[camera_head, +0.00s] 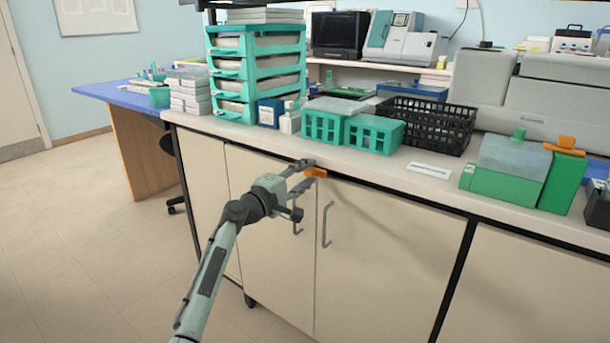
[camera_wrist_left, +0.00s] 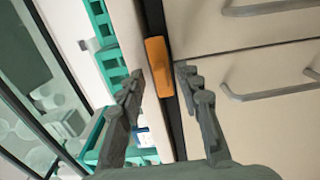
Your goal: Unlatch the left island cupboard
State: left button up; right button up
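The left island cupboard has two cream doors, a left one (camera_head: 265,235) and a right one (camera_head: 375,260), both closed. An orange latch (camera_head: 316,171) sits at their top, just under the counter edge. In the left wrist view the latch (camera_wrist_left: 158,65) lies along the dark strip between counter and doors. My left gripper (camera_head: 304,175) is at the latch with its fingers apart. In the left wrist view the latch shows between the two fingertips (camera_wrist_left: 158,76), with visible gaps; I cannot tell whether either finger touches it. My right gripper is not in view.
Grey bar handles (camera_head: 327,225) stick out from both doors below the latch. The white countertop (camera_head: 390,168) overhangs above, carrying teal racks (camera_head: 373,134), a black basket (camera_head: 428,123) and green boxes (camera_head: 505,170). The floor (camera_head: 110,240) to the left is clear.

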pick_arm(q)
jog(key=shift+s+a+f, duration=0.1)
jog(key=shift+s+a, duration=0.05)
jog(key=shift+s, duration=0.05)
jog(key=v, duration=1.1)
jog(key=shift+s, duration=0.25)
jog(key=shift+a, duration=0.15)
